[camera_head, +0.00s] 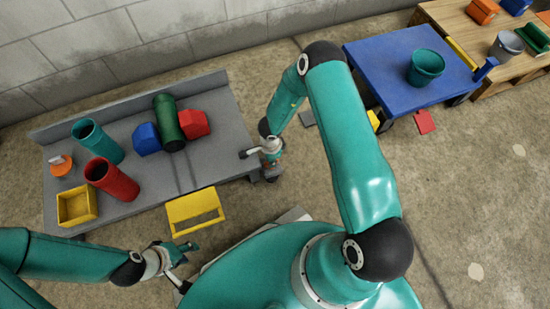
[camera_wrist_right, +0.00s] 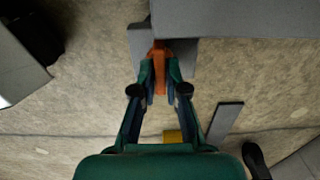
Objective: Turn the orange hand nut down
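The orange hand nut (camera_wrist_right: 158,66) shows in the right wrist view, beside the corner of a grey surface. My right gripper (camera_wrist_right: 159,75) has its two green fingertips on either side of it, seemingly touching it, with nothing else between them. In the head view my right gripper (camera_head: 269,168) is at the right end of the grey bench (camera_head: 218,112) and hides the nut. My left gripper (camera_head: 187,266) is open and empty over the floor in front of the bench.
On the bench are teal (camera_head: 98,141), red (camera_head: 112,179) and green (camera_head: 168,122) tubes, blue (camera_head: 147,139) and red (camera_head: 194,124) blocks, a yellow bin (camera_head: 77,206) and an orange-and-white item (camera_head: 61,165). A yellow frame (camera_head: 194,204) stands at its front. A blue table (camera_head: 390,70) is at the back right.

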